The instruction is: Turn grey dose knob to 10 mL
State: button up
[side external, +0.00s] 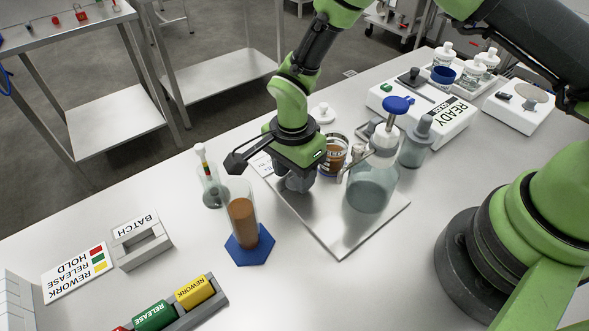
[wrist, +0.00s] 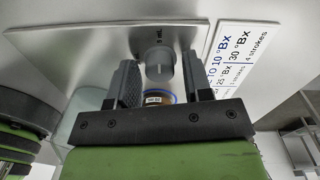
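The grey dose knob (wrist: 159,63) shows in the wrist view, with a marking ending in "mL" beside it; the full setting is not readable. My gripper (wrist: 161,80) is open, with one finger to each side of the knob and a visible gap on both sides. In the side view my gripper (side external: 299,182) is low over the left part of a metal plate (side external: 340,240) and hides the knob. A glass bottle (side external: 370,187) with a blue-topped pump (side external: 398,105) stands on that plate, right of my gripper.
A brown-filled jar (side external: 334,153) stands close behind my gripper. A brown-filled cylinder (side external: 242,222) on a blue base and a small glass vessel (side external: 213,192) stand to the left. A printed card (wrist: 235,55) lies beside the plate.

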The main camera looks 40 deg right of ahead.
aim_at(293, 175)
jog(key=c, duration=0.7)
jog(key=shift+n, duration=1.5)
jog(key=o, duration=1)
jog(key=shift+c, duration=0.2)
notch_tip(293, 175, up, 10)
jog(key=shift+w, duration=0.15)
